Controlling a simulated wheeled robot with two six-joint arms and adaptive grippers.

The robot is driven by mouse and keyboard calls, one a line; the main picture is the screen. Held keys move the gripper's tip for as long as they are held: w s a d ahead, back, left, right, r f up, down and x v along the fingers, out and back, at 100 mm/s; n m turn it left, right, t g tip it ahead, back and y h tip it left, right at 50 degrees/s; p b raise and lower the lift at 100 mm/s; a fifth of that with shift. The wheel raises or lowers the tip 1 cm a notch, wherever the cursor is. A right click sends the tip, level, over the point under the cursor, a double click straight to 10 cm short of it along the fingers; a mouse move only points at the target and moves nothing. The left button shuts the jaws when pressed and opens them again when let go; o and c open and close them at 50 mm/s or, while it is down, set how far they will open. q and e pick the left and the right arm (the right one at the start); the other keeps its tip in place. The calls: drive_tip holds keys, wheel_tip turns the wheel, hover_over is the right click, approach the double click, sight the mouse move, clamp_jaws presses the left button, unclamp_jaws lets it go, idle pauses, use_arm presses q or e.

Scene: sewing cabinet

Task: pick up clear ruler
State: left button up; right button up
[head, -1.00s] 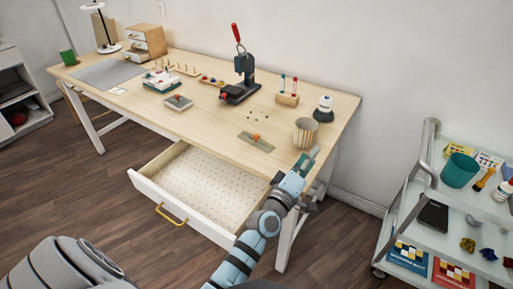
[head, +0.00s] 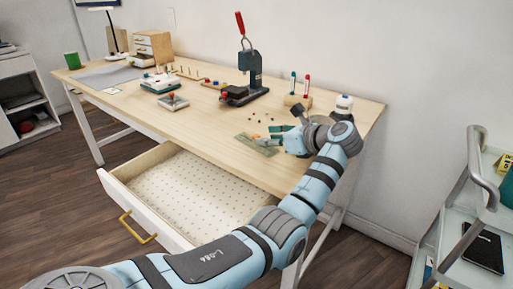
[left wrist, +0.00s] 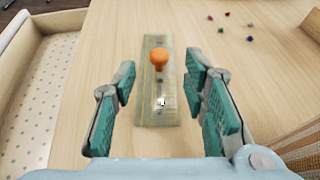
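The clear ruler (head: 250,147) lies flat near the front edge of the wooden table, with an orange knob (head: 266,143) on top of it. In the left wrist view the ruler (left wrist: 158,112) runs lengthwise between my fingers, with the knob (left wrist: 158,58) toward its far end. My left gripper (head: 274,136) is open at the ruler's right end, with its green finger pads (left wrist: 160,76) on either side and apart from it. Nothing is held. The part of the ruler nearest my wrist is partly hidden in the head view. My right gripper is not in view.
An open drawer (head: 112,183) juts out below the table front. Small coloured beads (head: 257,119) lie behind the ruler. A striped cup (left wrist: 300,150) is close to my left gripper's right side. A press (head: 250,75) and a pen stand (head: 297,101) stand farther back.

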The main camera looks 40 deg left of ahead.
sight(257, 136)
use_arm(q)
drive_tip(key=b+x, duration=0.1)
drive_tip(key=x, duration=0.3)
drive_tip(key=shift+a+r, duration=0.1)
drive_tip(key=shift+a, duration=0.15)
drive_tip(key=shift+d+r, duration=0.1)
drive_tip(key=shift+c, duration=1)
drive_tip(key=shift+s, duration=0.1)
clamp_jaws()
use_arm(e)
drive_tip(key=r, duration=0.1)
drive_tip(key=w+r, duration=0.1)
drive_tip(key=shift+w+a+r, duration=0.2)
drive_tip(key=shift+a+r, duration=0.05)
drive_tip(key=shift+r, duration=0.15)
